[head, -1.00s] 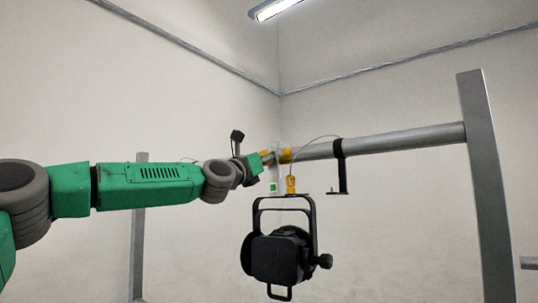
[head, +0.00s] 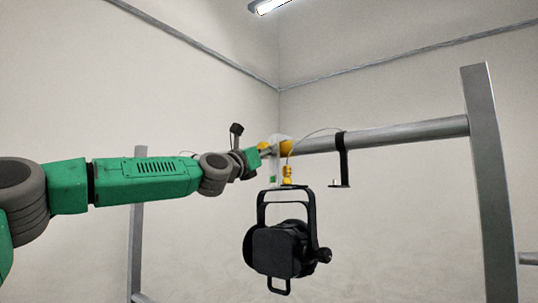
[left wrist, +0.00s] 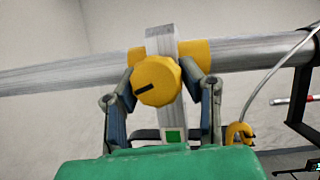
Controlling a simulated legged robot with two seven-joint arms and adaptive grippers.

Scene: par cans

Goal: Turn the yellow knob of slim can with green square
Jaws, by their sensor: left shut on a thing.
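The yellow knob (left wrist: 158,82), round with a dark slot on its face, sits in front of a pale slim upright piece (left wrist: 165,42) in the left wrist view. The green square (left wrist: 175,136) is low on that piece. It also shows small in the head view (head: 273,179). My left gripper (left wrist: 163,92) has one finger on each side of the knob and is shut on it. In the head view my left gripper (head: 264,151) reaches the pipe, and its fingers are hard to make out. My right gripper does not show.
A grey pipe (head: 400,134) runs to a grey post (head: 487,180) at right. A black lamp (head: 280,245) hangs below the knob, with a yellow connector (head: 287,174) and cable above it. A black bracket (head: 342,160) hangs right of it.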

